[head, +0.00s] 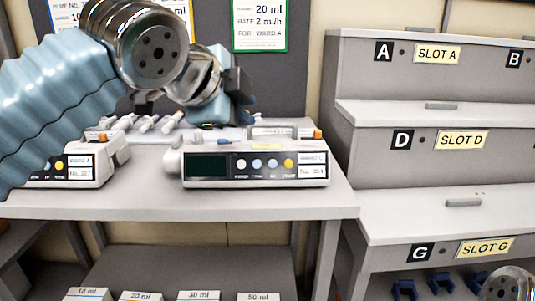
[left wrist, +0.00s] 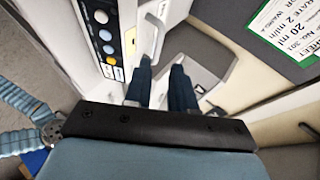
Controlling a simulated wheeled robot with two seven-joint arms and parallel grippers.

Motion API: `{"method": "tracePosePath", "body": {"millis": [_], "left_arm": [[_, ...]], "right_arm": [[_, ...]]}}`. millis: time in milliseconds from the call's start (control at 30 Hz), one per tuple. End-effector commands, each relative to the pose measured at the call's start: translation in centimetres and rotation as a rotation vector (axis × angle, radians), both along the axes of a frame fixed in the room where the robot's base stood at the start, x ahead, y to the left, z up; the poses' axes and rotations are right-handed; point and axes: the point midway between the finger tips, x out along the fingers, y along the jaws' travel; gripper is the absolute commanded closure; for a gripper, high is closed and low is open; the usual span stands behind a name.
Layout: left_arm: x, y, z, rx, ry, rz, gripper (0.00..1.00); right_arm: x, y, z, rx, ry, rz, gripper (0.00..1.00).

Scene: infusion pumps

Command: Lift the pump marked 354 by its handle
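The pump marked 354 (head: 255,181) is a white box standing on the grey table, with a dark screen, a row of round buttons and a label reading WARD C. Its grey handle (head: 274,131) shows behind its top in the head view. In the left wrist view, its button panel (left wrist: 101,30) is at the upper left, and a pale loop beyond the fingertips appears to be the handle. My left gripper (head: 238,98) is above the pump and partly hidden by its own wrist. In the left wrist view its two fingers (left wrist: 162,66) are apart with nothing clearly between them.
Another pump (head: 82,167), marked WARD A, stands to the left, partly behind my left arm. A stepped grey rack (head: 390,185) with lettered slots stands to the right. Several labelled boxes (head: 198,295) sit on the lower shelf. The table front is clear.

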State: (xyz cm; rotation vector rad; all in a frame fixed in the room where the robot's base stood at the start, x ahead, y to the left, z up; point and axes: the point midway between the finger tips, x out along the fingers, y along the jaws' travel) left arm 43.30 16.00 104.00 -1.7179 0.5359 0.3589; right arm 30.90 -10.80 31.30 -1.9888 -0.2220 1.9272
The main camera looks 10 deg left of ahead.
Motion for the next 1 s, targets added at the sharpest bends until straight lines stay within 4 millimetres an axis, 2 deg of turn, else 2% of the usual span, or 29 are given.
{"method": "tracePosePath", "body": {"millis": [100, 367, 600, 900, 1000], "left_arm": [[2.0, -0.3, -1.3, 0.001, 0.004, 0.001, 0.76], [4.1, -0.6, -2.6, 0.001, 0.002, 0.001, 0.76], [7.2, -0.7, -4.7, 0.001, 0.002, 0.0, 0.76], [7.8, -0.9, -5.0, 0.0, 0.001, 0.001, 0.76], [7.8, -0.9, -5.0, 0.001, 0.001, 0.001, 0.89]], "right_arm": [[0.0, 0.0, -0.1, -0.001, 0.0, -0.001, 0.57], [0.1, -0.1, -0.2, -0.001, -0.001, -0.002, 0.57], [0.1, -0.1, -0.1, -0.001, -0.001, -0.002, 0.57], [0.1, -0.1, -0.1, -0.001, 0.0, -0.001, 0.57], [0.1, -0.1, -0.1, -0.001, 0.0, -0.001, 0.57]]}}
